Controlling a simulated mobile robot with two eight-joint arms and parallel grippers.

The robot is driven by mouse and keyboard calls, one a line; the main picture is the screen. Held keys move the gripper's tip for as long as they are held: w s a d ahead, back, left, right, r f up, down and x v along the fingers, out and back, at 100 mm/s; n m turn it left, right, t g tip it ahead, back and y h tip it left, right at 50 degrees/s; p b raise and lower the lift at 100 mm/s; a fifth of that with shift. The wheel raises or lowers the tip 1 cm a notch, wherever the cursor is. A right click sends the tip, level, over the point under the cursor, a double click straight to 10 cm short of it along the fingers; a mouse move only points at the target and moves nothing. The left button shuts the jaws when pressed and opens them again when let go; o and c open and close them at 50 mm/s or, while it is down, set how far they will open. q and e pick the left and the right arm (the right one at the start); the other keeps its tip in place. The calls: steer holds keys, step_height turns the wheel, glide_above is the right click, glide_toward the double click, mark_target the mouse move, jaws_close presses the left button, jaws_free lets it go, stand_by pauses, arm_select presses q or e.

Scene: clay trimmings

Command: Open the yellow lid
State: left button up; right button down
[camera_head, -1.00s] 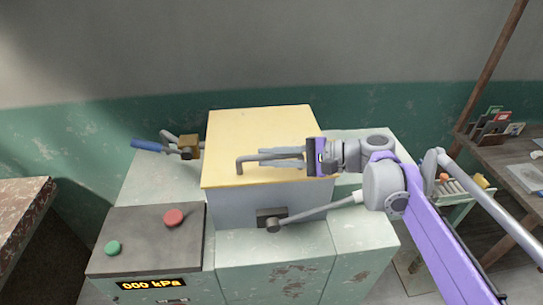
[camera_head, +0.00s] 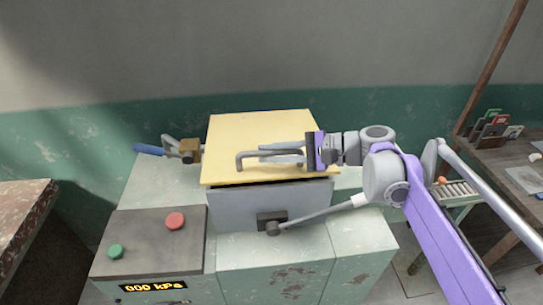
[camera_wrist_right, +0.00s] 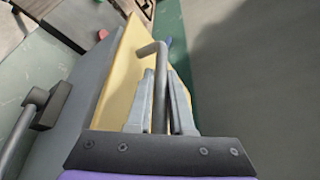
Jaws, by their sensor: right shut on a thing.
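The yellow lid (camera_head: 262,128) lies on top of a grey box (camera_head: 240,206) in the middle of the machine. A dark gap shows under its front edge, so it is slightly raised there. A grey bar handle (camera_head: 240,163) sits along the lid's front. My right gripper (camera_head: 268,153) comes in from the right and is shut on this handle. In the right wrist view the two fingers stand on either side of the handle (camera_wrist_right: 160,80), with the yellow lid (camera_wrist_right: 122,75) behind. My left gripper is not in view.
A lever (camera_head: 320,213) with a white end is on the box front, below my right arm. A panel with a red button (camera_head: 175,221) and a green button (camera_head: 115,251) is at left, over a display reading 000 kPa. A blue-handled valve (camera_head: 150,149) is behind it.

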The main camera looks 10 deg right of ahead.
arm_select(q)
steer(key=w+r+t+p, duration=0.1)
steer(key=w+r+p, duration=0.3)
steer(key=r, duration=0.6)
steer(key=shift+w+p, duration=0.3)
steer(key=shift+p, duration=0.8)
arm_select(e)
steer(key=w+r+m+g, duration=0.1)
steer(key=w+r, duration=0.2)
steer(key=r, duration=0.4)
steer(key=w+r+m+g, duration=0.1)
steer(key=w+r+m, duration=0.1)
steer(key=w+r, duration=0.2)
steer(key=shift+w+r+h, duration=0.3)
steer(key=shift+r+h, duration=0.1)
steer(key=shift+r, duration=0.95)
steer(key=c, duration=0.8)
jaws_free()
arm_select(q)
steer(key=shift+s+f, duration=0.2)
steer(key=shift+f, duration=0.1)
arm_select(e)
steer(key=v, duration=1.1)
